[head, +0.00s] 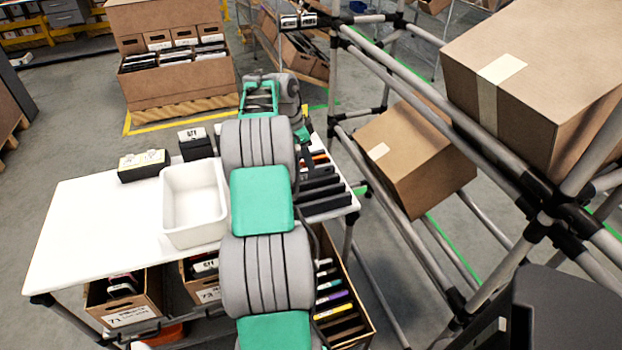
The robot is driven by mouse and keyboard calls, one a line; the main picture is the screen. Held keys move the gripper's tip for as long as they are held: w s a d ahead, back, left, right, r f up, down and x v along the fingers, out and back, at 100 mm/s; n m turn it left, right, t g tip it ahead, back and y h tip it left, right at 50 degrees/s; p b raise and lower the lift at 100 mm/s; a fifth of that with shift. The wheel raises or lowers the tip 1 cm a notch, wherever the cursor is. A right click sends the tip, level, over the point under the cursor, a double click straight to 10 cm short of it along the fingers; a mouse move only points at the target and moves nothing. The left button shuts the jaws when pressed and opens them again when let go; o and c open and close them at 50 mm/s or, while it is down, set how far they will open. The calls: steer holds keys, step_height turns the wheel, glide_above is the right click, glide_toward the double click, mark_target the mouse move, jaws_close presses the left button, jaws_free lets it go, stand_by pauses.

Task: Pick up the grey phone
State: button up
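I cannot make out a grey phone for certain. A row of dark, flat, phone-like items (322,190) lies at the right end of the white table (90,225), partly hidden by my arm. My arm reaches up the middle of the view and bends over this end of the table. My gripper (307,158) seems to be the dark part beside the row, mostly hidden behind my arm. Its fingers are too small and covered to show whether they are open or hold anything.
A white bin (194,203) stands left of my arm, with a small dark box (143,165) behind it. Cartons with items (125,296) sit below the table. A pipe rack with a tilted carton (415,160) and a larger carton (535,80) stands close on the right.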

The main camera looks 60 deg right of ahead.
mark_target(311, 176)
steer(key=x, duration=0.4)
steer(key=shift+f, duration=0.4)
jaws_close()
steer(key=shift+w, duration=0.1)
